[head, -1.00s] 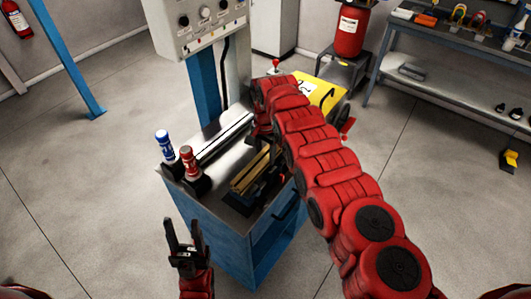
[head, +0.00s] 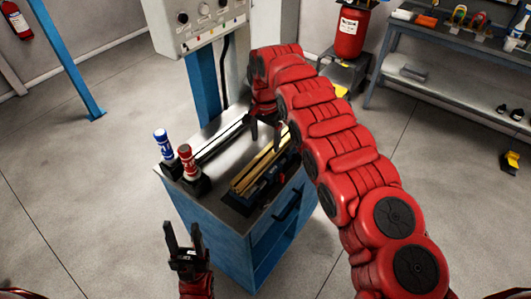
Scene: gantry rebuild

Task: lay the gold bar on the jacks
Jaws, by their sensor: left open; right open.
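The gold bar (head: 254,177) shows as long gold strips lying in a dark holder at the right front of the blue cart's (head: 240,248) top. A blue-capped bottle-like piece (head: 163,144) and a red one (head: 187,161) stand upright at the cart's left side; I cannot tell whether these are the jacks. My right gripper (head: 265,136) is open, pointing down over the cart top near the bar's far end. It looks empty and apart from the bar. My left gripper (head: 182,236) is open and empty in front of the cart's left side.
A pale rail (head: 220,138) lies along the cart top behind the bar. A control box (head: 200,22) on a blue post rises behind the cart. A red canister (head: 352,32) and a grey shelf (head: 450,65) stand at the back right. The floor at left is clear.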

